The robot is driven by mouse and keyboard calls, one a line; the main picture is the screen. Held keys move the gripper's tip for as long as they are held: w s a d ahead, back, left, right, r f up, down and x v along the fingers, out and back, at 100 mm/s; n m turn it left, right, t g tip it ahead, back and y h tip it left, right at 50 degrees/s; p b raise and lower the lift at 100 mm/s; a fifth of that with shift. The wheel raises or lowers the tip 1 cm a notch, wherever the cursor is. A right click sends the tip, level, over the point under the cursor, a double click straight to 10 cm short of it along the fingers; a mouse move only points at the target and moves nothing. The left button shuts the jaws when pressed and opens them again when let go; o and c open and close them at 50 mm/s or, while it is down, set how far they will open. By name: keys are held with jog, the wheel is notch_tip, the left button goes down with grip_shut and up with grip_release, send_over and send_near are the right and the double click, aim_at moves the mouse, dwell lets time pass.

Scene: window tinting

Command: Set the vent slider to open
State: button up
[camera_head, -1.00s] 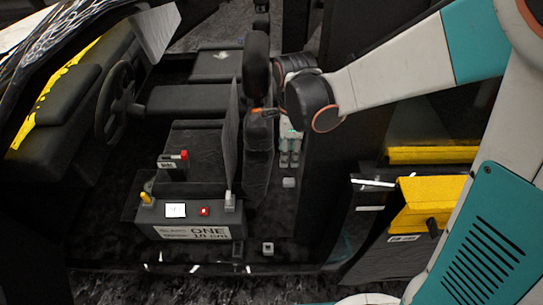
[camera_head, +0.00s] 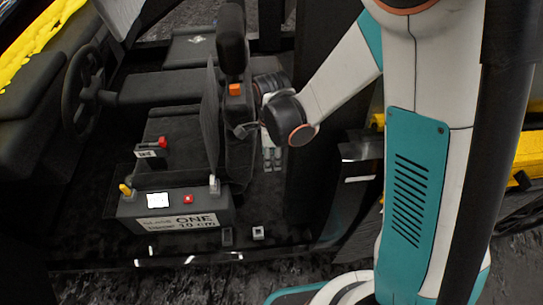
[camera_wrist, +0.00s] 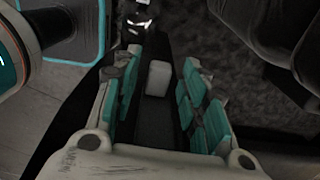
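My gripper (camera_wrist: 157,108) is open in the wrist view, with its teal-padded fingers spread apart. A pale block (camera_wrist: 158,78) on a dark strip (camera_wrist: 155,122) shows between the fingers, apart from both; it looks like the vent slider, but no label confirms this. In the head view my gripper (camera_head: 272,160) points down beside the dark upright seat, right of the control box. The pale block is hidden there, apparently behind or below the fingers. I cannot tell the slider's setting or the gripper's exact height above it.
The seat back (camera_head: 236,125) rises close to my gripper's left. A small pale block (camera_head: 258,233) sits on the floor near the sill. A steering wheel (camera_head: 82,90) is far left.

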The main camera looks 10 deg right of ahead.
grip_shut()
jog(key=shift+r, duration=0.15)
notch_tip(320, 180, up, 8)
jog(key=p, duration=0.5)
jog(key=shift+w, duration=0.1)
grip_release()
